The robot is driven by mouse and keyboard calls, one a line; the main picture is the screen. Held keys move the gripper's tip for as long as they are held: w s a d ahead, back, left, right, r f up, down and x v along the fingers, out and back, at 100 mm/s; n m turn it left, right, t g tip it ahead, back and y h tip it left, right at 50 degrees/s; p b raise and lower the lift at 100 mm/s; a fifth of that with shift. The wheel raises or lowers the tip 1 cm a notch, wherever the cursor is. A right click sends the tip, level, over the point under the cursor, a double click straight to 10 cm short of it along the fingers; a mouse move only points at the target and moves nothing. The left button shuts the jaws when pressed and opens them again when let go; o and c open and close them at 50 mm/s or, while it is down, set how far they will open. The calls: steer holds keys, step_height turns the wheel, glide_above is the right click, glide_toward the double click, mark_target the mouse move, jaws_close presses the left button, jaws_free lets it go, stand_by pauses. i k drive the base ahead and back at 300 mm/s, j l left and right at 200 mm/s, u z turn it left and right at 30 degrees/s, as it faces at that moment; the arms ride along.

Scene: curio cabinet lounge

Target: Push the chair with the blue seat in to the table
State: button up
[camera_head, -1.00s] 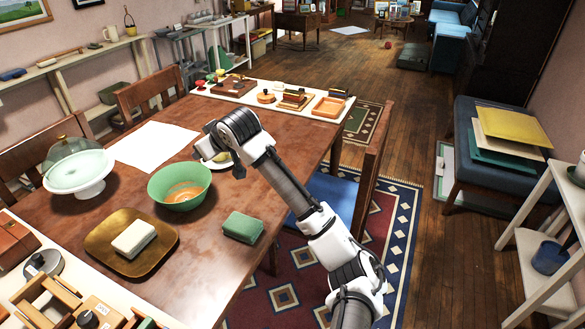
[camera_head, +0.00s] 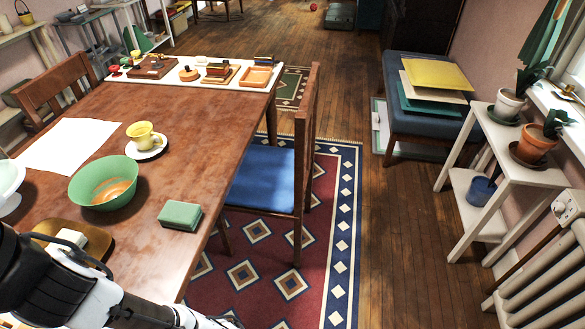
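The chair with the blue seat (camera_head: 265,179) stands on the patterned rug at the right side of the wooden table (camera_head: 178,112). Its wooden back (camera_head: 304,135) faces right, away from the table. The seat's left edge lies close to or under the table edge, while most of the seat shows outside it. My white and black arm crosses the lower left corner, low over the table's near end and apart from the chair. My gripper is out of the picture.
On the table are a green bowl (camera_head: 104,184), a green box (camera_head: 180,215), a yellow cup (camera_head: 142,134) on a saucer and a long tray (camera_head: 196,74). Clear floor (camera_head: 400,230) lies right of the chair. A white plant shelf (camera_head: 520,169) and a blue bench (camera_head: 418,121) stand farther right.

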mark_target(272, 182)
steer(key=i+l+z, duration=0.45)
steer(key=i, duration=0.5)
steer(key=i+j+z, duration=0.1)
steer(key=i+z, duration=0.35)
steer(key=i, duration=0.5)
steer(key=j, duration=0.5)
